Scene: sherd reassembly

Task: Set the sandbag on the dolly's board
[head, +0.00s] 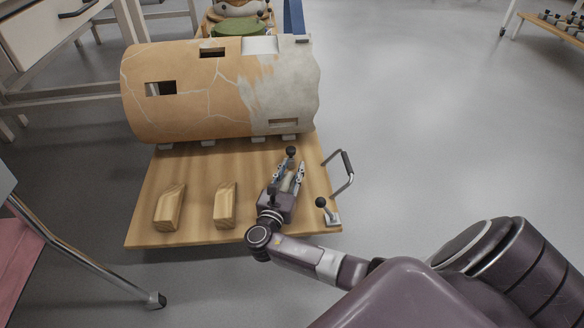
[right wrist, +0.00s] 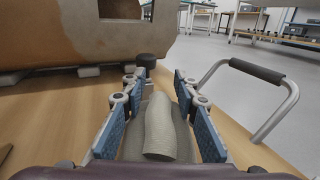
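The sandbag is a small grey-beige bag (right wrist: 161,132) between the fingers of my right gripper in the right wrist view. Its pale middle ridge stands up and its darker sides reach the blue finger pads. Only a sliver of it shows in the head view. My right gripper (head: 288,177) is shut on it, low over the right part of the dolly's wooden board (head: 195,168). Whether the bag's underside touches the board is hidden. My left gripper is not in view.
A large cracked clay cylinder (head: 185,100) with a grey patch lies across the board's back. Two wooden wedges (head: 169,207) (head: 226,205) sit on the left. A black knob (head: 291,151) is just beyond my fingertips. A handle (head: 348,166) and a knobbed lever (head: 328,211) stand at the right edge.

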